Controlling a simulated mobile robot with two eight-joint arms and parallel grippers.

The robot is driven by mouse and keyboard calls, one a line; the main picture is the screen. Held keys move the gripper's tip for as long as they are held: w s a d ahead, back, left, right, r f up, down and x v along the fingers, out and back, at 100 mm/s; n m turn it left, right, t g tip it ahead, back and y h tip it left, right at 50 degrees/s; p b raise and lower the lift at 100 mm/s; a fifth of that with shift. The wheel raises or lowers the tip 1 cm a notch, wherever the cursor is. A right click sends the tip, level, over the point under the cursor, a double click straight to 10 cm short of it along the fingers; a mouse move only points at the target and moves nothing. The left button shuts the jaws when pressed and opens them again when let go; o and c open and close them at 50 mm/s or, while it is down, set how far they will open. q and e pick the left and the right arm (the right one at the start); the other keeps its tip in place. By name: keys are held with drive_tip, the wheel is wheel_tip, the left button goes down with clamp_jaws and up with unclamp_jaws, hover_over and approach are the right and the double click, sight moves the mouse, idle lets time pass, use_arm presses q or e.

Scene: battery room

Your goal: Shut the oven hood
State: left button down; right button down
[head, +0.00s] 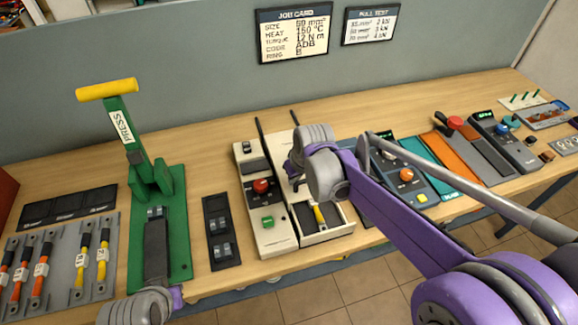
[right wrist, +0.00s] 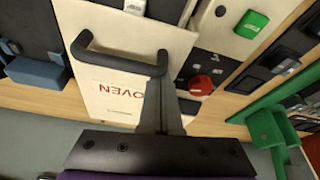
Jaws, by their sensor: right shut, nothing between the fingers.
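The oven (head: 330,236) is a pale box near the table's middle, with a yellow-ended cable (head: 319,214) in its open compartment. Its hood (head: 281,152) stands raised at the back, partly hidden by my right arm. In the right wrist view the white hood (right wrist: 108,98) carries red OVEN lettering and a black bar handle (right wrist: 115,58). My right gripper (right wrist: 161,100) is shut and empty, its fingers at the handle's right end; I cannot tell whether they touch it. It also shows in the head view (head: 297,184). My left arm's end shows at the bottom left; its fingers are hidden.
A green press (head: 172,205) with a yellow handle stands farther left. A grey device with an orange knob (head: 406,174) and other stations lie to the right.

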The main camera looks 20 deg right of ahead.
drive_tip(key=s, duration=0.9)
drive_tip(key=shift+s+d, duration=0.2)
drive_tip(key=shift+s, duration=0.15)
drive_tip(key=shift+s+f, duration=0.15)
drive_tip(key=shift+s, duration=0.1)
drive_tip(key=shift+s, duration=0.1)
